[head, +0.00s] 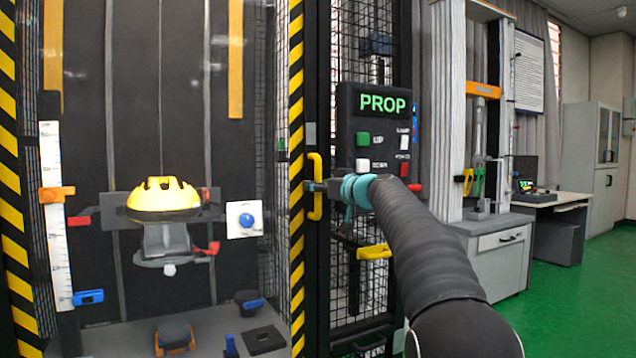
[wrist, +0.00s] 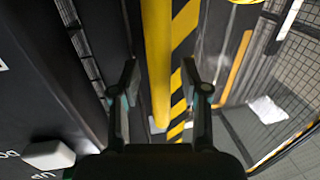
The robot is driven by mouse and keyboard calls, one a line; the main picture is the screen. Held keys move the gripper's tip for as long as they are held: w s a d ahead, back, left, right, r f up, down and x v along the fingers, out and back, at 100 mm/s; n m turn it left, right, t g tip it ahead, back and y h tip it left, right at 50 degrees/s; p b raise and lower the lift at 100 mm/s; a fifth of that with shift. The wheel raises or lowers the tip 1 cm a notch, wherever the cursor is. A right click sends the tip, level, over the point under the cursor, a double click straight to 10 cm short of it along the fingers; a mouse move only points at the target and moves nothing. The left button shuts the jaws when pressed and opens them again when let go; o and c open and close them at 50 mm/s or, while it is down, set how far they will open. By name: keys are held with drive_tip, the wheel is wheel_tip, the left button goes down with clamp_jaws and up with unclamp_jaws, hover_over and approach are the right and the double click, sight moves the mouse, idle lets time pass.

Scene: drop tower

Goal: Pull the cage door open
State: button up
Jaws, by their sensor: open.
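The cage door's yellow upright handle (head: 317,168) stands beside the black-and-yellow striped edge (head: 296,90) of the cage front. The cage door (head: 120,95) looks shut; it is a clear front between striped edges. My gripper (head: 311,186) is at the handle's middle height. In the wrist view, the yellow handle (wrist: 157,50) runs between the two fingers of my gripper (wrist: 160,78), with a visible gap on each side. The fingers are open, and I see no contact with the handle.
A control panel (head: 374,104) reading PROP, with several buttons, stands just right of the handle, close behind my arm. A desk (head: 545,205) and cabinet (head: 605,150) stand at right. Green floor (head: 575,310) is clear at lower right.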

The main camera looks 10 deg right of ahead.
clamp_jaws()
idle(0.3)
